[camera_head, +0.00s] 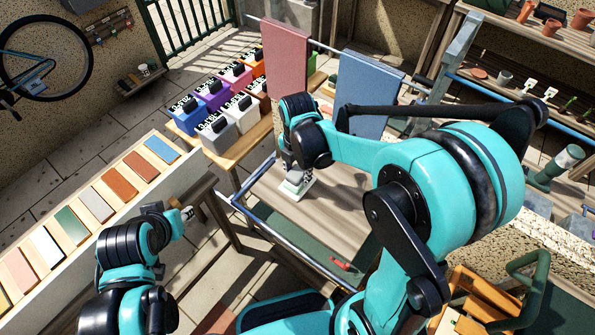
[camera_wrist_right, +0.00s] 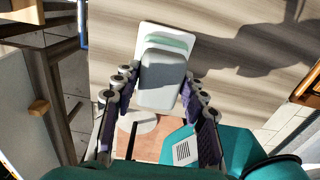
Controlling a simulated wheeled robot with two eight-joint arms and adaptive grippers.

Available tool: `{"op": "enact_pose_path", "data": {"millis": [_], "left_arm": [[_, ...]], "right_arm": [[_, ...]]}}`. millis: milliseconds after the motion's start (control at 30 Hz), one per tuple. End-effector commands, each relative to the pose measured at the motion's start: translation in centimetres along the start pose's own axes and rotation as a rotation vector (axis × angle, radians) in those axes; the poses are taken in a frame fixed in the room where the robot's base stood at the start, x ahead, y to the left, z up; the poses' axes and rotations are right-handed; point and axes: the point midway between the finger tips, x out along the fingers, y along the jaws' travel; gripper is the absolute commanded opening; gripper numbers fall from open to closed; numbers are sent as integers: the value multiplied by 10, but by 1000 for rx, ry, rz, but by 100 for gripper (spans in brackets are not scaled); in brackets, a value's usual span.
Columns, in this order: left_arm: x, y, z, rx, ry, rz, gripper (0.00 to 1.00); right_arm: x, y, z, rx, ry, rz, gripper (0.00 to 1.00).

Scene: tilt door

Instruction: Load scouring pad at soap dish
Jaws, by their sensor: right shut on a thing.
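My right gripper (camera_head: 294,172) points down over the wooden table. In the right wrist view, its two purple-padded fingers (camera_wrist_right: 160,95) are shut on a grey rounded block (camera_wrist_right: 163,80), which looks like the scouring pad. Beyond the block lies a white dish (camera_wrist_right: 148,34) with a pale green part, seemingly the soap dish. The dish also shows under the right gripper in the head view (camera_head: 305,184). The block overlaps the dish in the wrist view; I cannot tell whether they touch. My left gripper (camera_head: 186,213) is at the lower left, away from the dish, its fingers too small to read.
A rail with a red towel (camera_head: 285,55) and a blue towel (camera_head: 362,90) stands behind the table (camera_head: 335,205). Several coloured boxes (camera_head: 215,92) sit on a bench at the back left. A ledge with coloured tiles (camera_head: 95,203) runs along the left.

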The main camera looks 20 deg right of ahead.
Motion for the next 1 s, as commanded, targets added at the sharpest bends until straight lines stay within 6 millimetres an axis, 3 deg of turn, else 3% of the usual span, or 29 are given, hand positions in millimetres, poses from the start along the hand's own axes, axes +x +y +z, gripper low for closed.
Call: {"op": "enact_pose_path", "data": {"millis": [800, 1000], "left_arm": [[-41, 0, -29, 0, 0, 0, 36], [-44, 0, -31, 0, 0, 0, 36]], "right_arm": [[-65, 0, 0, 0, 1, 0, 19], [-70, 0, 0, 0, 1, 0, 19]]}}
